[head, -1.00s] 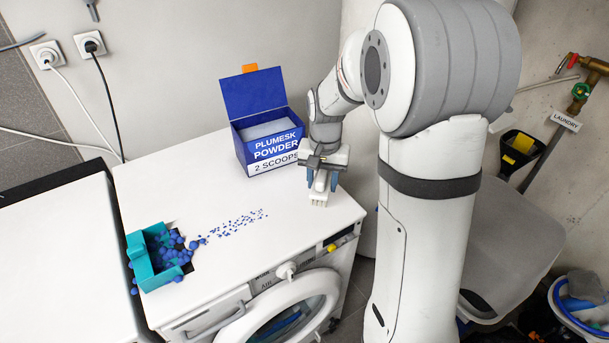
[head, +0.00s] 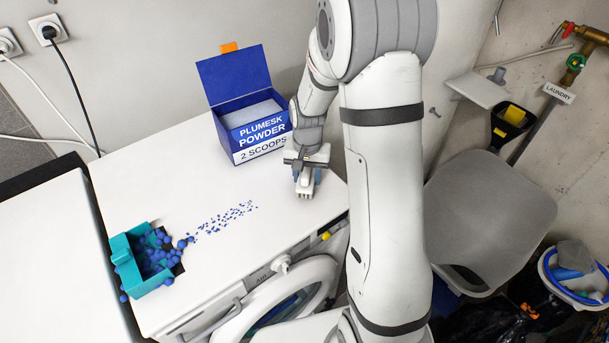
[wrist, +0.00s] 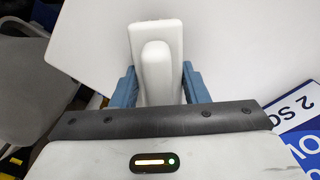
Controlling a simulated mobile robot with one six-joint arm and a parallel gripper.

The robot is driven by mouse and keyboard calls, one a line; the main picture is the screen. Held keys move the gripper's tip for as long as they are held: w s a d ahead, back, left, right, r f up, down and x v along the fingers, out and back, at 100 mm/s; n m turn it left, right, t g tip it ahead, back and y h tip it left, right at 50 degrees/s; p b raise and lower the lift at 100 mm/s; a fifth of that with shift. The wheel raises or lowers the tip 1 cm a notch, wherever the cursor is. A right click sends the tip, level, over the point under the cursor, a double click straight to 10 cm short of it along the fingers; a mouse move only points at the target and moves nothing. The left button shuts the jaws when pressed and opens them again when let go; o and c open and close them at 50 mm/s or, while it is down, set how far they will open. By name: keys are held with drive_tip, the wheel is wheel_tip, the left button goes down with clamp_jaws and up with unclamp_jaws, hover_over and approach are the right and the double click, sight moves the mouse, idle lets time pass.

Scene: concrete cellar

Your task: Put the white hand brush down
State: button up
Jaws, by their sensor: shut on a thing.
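The white hand brush (wrist: 156,48) is between the two blue fingers of my gripper (wrist: 158,88) in the wrist view. In the head view my gripper (head: 305,182) is shut on the brush (head: 305,190) near the right end of the white washing machine top (head: 215,255). The brush is low over the top or touching it; I cannot tell which. Its upper part is hidden by the gripper in the head view.
A blue powder box (head: 262,139) with its lid up stands just left of my gripper. A teal container (head: 125,265) with blue balls lies at the left. Blue granules (head: 222,217) trail across the middle. The machine's door (head: 290,305) hangs open in front.

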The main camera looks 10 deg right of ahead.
drive_tip(key=shift+f, duration=0.3)
drive_tip(key=shift+f, duration=0.2)
drive_tip(key=o, duration=0.9)
drive_tip(key=shift+s+r, duration=0.1)
